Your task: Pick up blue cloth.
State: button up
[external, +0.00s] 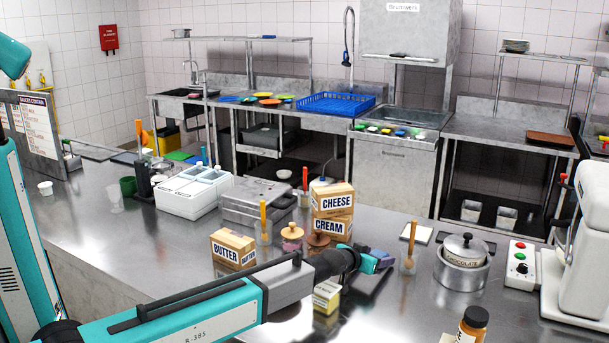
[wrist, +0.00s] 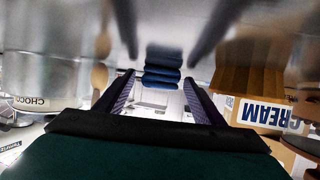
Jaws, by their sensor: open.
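The blue cloth (wrist: 163,68) shows in the wrist view as a folded stack of dark blue layers, at the upper middle. It lines up with the gap between the fingers of my gripper (wrist: 160,84), near the fingertips. The fingers stand apart with no cloth visibly pinched between them. In the external view my gripper (external: 376,262) is low over the steel counter, right of the cream box. There the cloth is hard to tell from the gripper's own parts.
The cream box (external: 333,229) stands close by, and shows upside down in the wrist view (wrist: 264,114). The butter box (external: 232,248) is left, behind my arm. A chocolate pot (external: 461,268) and a jar with a wooden utensil (external: 408,263) stand right.

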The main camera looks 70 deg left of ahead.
jog(key=c, duration=1.1)
jog(key=shift+r, duration=0.15)
jog(key=shift+r+b, duration=1.15)
jog(key=shift+r, duration=3.7)
